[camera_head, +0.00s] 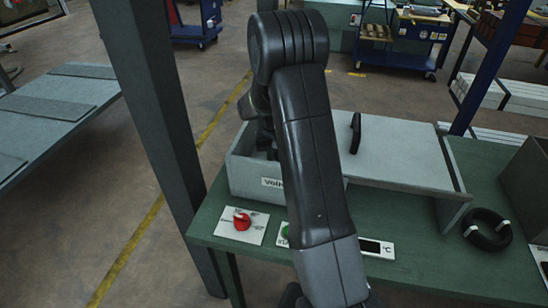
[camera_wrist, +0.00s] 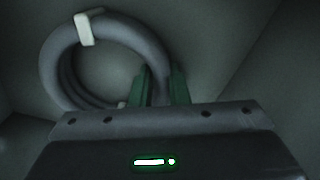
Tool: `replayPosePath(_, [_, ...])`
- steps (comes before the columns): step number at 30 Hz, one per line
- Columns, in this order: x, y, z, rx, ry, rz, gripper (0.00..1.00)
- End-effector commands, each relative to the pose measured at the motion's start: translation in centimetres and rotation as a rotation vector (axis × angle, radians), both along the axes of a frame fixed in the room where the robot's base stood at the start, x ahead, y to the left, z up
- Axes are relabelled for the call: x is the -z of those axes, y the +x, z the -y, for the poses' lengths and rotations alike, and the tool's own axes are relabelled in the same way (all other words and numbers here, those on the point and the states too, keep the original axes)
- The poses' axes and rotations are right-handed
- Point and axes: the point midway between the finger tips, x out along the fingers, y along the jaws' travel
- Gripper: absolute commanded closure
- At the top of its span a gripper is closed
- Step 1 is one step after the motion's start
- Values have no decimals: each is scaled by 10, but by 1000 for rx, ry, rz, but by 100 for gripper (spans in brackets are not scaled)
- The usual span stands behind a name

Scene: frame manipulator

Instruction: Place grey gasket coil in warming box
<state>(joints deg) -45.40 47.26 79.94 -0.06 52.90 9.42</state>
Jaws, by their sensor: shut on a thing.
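The grey gasket coil (camera_wrist: 57,72) is a ring of several turns with white ties. In the wrist view it is at the upper left, its right side between the green fingers of my gripper (camera_wrist: 158,78), which is shut on it. Grey walls surround it there, so it appears to be inside the warming box (camera_head: 244,178); whether it touches the floor I cannot tell. In the head view the box stands on the green table, its left part open. Its grey lid (camera_head: 395,160) with a black handle lies to the right. My arm hides the coil and most of the gripper there.
A black coil (camera_head: 487,230) with white ties lies on the green table (camera_head: 420,268) at right. A red knob (camera_head: 242,221) and a °C display (camera_head: 374,248) sit at the front. A dark post (camera_head: 160,100) stands at left. A grey container (camera_head: 527,178) is at the right edge.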

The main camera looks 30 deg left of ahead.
Motion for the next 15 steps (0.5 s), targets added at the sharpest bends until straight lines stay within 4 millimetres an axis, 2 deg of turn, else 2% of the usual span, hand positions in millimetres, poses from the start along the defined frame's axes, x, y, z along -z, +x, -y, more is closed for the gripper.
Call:
replayPosePath(10, [5,0,0,0,1,2,100])
replayPosePath(11, [4,0,0,0,1,2,81])
replayPosePath(12, [3,0,0,0,1,2,73])
replayPosePath(14, [3,0,0,0,1,2,63])
replayPosePath(15, [3,0,0,0,1,2,63])
